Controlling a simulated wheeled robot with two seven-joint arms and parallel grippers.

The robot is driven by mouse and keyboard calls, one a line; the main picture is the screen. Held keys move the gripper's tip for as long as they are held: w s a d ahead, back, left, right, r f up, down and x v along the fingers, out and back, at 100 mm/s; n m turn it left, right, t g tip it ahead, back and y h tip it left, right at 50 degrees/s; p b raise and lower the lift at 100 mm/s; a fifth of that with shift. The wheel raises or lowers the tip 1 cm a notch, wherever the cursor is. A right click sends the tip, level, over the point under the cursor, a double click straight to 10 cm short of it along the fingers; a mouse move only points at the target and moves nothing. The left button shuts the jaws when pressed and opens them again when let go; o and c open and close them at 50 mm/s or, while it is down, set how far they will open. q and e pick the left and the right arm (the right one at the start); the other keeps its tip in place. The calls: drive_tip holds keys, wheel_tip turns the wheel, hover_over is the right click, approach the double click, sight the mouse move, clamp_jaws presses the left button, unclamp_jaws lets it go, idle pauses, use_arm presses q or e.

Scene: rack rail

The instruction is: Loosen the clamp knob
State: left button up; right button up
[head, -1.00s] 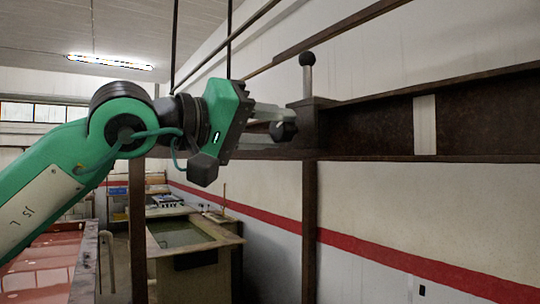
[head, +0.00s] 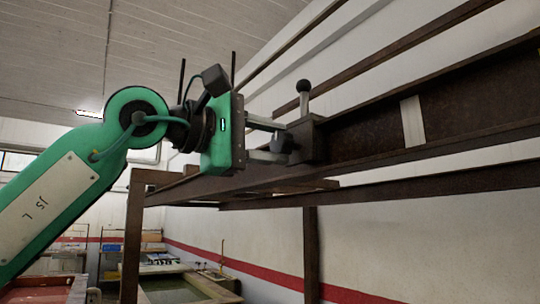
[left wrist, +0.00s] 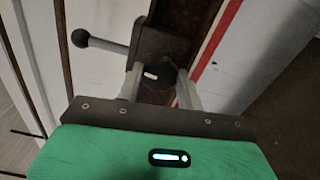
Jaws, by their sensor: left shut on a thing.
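The clamp is a dark brown block (head: 308,141) on a rusty rail, with a black clamp knob (head: 285,143) facing my gripper. A lever with a black ball end (head: 304,88) stands up from the block. My left gripper (head: 279,142) reaches in from the left, its two grey fingers above and below the knob, shut on it. In the left wrist view the knob (left wrist: 157,76) sits between the fingers (left wrist: 158,88), in front of the clamp block (left wrist: 160,42). The ball lever (left wrist: 82,39) sticks out to the left there. My right gripper is not in view.
The rusty rail (head: 460,98) runs right from the clamp and bears a pale strip (head: 412,121). Brown posts (head: 311,250) and a lower beam (head: 390,188) stand near the wall. Tanks (head: 185,288) lie below in the background.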

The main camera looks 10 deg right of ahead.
use_arm(q)
drive_tip(key=n+b, duration=0.3)
drive_tip(key=n, duration=0.2)
drive_tip(key=shift+f+n, duration=0.15)
drive_tip(key=shift+n, duration=0.15)
drive_tip(key=n+b, duration=0.2)
drive_tip(key=n, duration=0.3)
drive_tip(key=shift+n+b, duration=0.85)
drive_tip(key=shift+n, duration=1.05)
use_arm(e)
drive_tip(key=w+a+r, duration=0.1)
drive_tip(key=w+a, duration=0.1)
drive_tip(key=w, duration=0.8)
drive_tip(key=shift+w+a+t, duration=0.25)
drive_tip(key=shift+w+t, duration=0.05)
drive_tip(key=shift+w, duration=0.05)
use_arm(q)
drive_tip(key=o, duration=1)
